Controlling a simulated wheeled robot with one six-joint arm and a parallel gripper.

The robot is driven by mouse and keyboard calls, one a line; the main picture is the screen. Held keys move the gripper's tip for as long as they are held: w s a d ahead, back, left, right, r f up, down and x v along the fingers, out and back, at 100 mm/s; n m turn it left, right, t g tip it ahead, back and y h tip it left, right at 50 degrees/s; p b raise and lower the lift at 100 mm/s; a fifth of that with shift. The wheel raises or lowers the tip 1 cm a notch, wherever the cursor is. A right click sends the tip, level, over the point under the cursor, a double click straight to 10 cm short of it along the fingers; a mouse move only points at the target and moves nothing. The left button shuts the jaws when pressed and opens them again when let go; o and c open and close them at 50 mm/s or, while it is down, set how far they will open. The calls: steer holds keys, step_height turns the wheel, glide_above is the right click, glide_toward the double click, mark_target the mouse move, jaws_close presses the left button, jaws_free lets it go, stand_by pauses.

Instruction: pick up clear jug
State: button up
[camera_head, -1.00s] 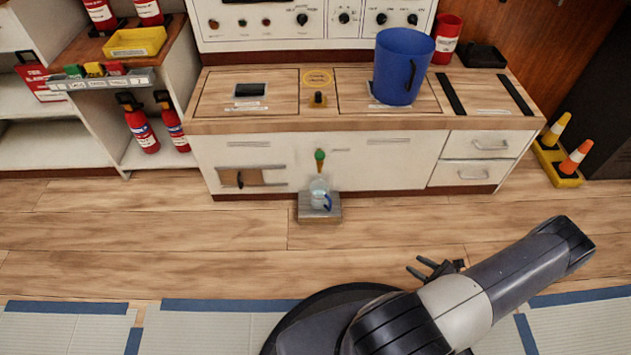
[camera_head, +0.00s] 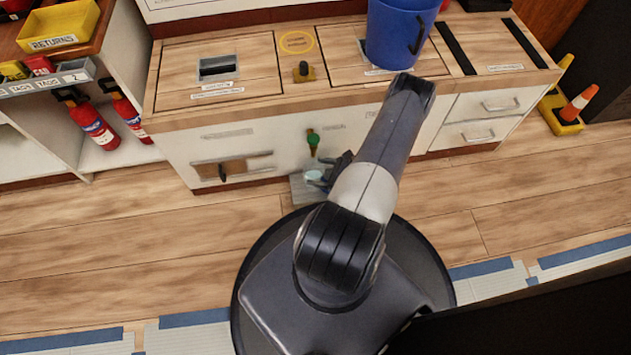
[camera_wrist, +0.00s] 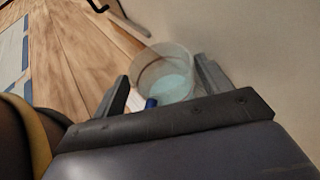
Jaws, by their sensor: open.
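The clear jug (camera_head: 314,177) stands on a small grey platform (camera_head: 303,190) at the foot of the cabinet, below the green-handled tap (camera_head: 313,141). My arm partly hides it in the head view. In the wrist view the jug (camera_wrist: 163,72) is a clear round vessel with pale blue liquid and a blue handle (camera_wrist: 151,103) towards me. My gripper (camera_wrist: 160,88) is open, one finger on each side of the jug in that picture. I cannot tell whether either finger touches it. In the head view my gripper (camera_head: 335,172) is mostly hidden beside the jug.
A blue bucket (camera_head: 395,35) stands on the counter above. The white cabinet front (camera_head: 270,145) is close behind the jug. Red extinguishers (camera_head: 95,125) stand at left; a cone (camera_head: 578,104) stands at right. The wooden floor (camera_head: 120,240) at left is clear.

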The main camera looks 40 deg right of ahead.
steer(key=shift+x, duration=0.8)
steer(key=shift+d, duration=0.1)
steer(key=c, duration=1.2)
steer(key=shift+o, duration=0.2)
steer(key=shift+r, duration=0.2)
